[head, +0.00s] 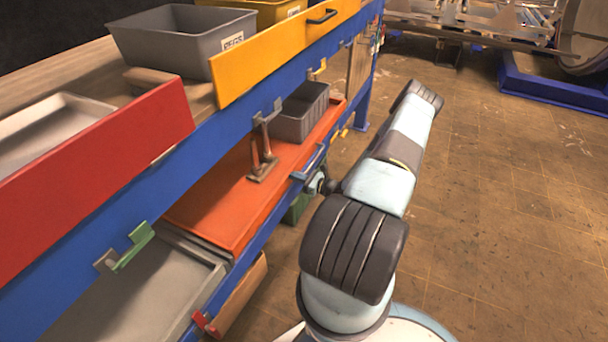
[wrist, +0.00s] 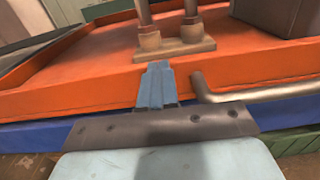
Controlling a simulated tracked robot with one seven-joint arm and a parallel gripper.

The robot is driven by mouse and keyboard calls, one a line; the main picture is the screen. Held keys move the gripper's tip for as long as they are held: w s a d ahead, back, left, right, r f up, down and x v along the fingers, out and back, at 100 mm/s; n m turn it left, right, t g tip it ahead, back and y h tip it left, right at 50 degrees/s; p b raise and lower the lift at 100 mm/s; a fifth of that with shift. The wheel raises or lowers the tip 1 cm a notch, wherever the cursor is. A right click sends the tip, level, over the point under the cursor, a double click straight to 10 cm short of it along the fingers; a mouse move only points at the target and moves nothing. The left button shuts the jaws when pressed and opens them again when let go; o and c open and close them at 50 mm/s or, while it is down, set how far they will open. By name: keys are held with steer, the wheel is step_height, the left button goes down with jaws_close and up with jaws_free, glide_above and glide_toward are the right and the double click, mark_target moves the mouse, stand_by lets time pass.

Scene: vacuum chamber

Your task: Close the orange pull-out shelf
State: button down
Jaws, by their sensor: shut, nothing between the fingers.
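The orange pull-out shelf (head: 215,200) is on the lower level of the blue rack in the head view, its front standing near the rack's blue rail. In the wrist view, its orange front edge (wrist: 90,92) runs across the picture. A grey metal bar handle (wrist: 250,95) sticks out from that front. My gripper (wrist: 157,68) has its blue fingers together with nothing between them. They point at the shelf front, left of the handle, and overlap the front's upper edge in the picture. I cannot tell whether they touch it.
A brown metal fitting (head: 262,168) and a grey bin (head: 302,115) stand on the shelf. Above are a red drawer front (head: 95,175) and a yellow drawer front (head: 285,50). A grey tray (head: 140,290) lies nearer me. The floor (head: 500,190) to the right is clear.

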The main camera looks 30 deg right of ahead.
steer(key=shift+w+a+r, duration=0.15)
steer(key=shift+w+a, duration=0.2)
steer(key=shift+a, duration=0.2)
steer(key=v, duration=1.5)
steer(key=shift+d+f, duration=0.25)
steer(key=shift+d, duration=0.1)
